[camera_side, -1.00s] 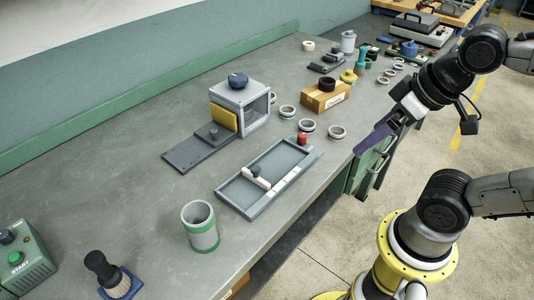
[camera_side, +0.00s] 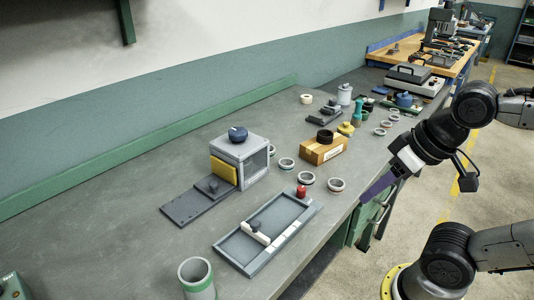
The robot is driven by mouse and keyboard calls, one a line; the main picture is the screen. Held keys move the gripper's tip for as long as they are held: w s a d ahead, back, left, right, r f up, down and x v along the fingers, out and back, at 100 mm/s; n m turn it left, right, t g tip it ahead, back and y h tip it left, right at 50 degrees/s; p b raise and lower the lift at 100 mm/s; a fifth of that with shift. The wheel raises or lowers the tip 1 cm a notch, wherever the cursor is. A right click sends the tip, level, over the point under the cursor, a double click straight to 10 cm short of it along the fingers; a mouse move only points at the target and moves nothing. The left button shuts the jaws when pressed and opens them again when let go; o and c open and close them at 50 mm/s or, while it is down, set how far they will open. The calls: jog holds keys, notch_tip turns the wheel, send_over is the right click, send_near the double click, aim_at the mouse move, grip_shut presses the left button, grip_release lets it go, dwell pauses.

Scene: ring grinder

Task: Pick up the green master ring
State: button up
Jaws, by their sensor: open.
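Several small rings lie on the grey bench, among them a greenish-grey ring (camera_side: 287,163), a dark-rimmed ring (camera_side: 307,178) and a brownish ring (camera_side: 336,185). They are too small to tell for certain which is the green master ring. A larger grey cylinder with a green band (camera_side: 197,280) stands upright at the front, cut by the lower edge. My gripper (camera_side: 376,189), with a purple finger, is open and appears empty at the bench's right edge, to the right of the brownish ring and apart from it.
A grey box fixture (camera_side: 240,160) with a yellow plate stands mid-bench. A grey tray (camera_side: 246,264) lies before it, with a red-topped piece (camera_side: 301,191) near its far end. A wooden block (camera_side: 323,150) carries a black ring.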

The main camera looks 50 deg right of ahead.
jog(key=w+d+r+m, duration=0.3)
jog(key=w+r+m, duration=1)
jog(key=w+r, duration=0.4)
jog(key=w+d+m+g, duration=0.2)
jog(key=w+d+m, duration=0.1)
jog(key=w, duration=0.6)
jog(key=w+d+f+m+g, duration=0.1)
jog(key=w+d+f+m, duration=0.1)
jog(key=w+d+f, duration=0.3)
jog(key=w+d+f+m+g, duration=0.1)
jog(key=w+d+f+m, duration=0.15)
jog(key=w+f, duration=0.4)
jog(key=shift+g, duration=0.6)
jog(key=w+d+f, duration=0.1)
jog(key=f, duration=0.4)
jog(key=w+d+f, duration=0.1)
jog(key=f, duration=0.5)
jog(key=w+d+f, duration=0.1)
jog(key=d+f, duration=0.1)
jog(key=f, duration=0.4)
jog(key=shift+f, duration=0.15)
jog(key=shift+w+d+f, duration=0.1)
jog(key=shift+d+f, duration=0.05)
jog(key=shift+f, duration=1.3)
jog(key=shift+w+d+f, duration=0.1)
jog(key=shift+f, duration=1.3)
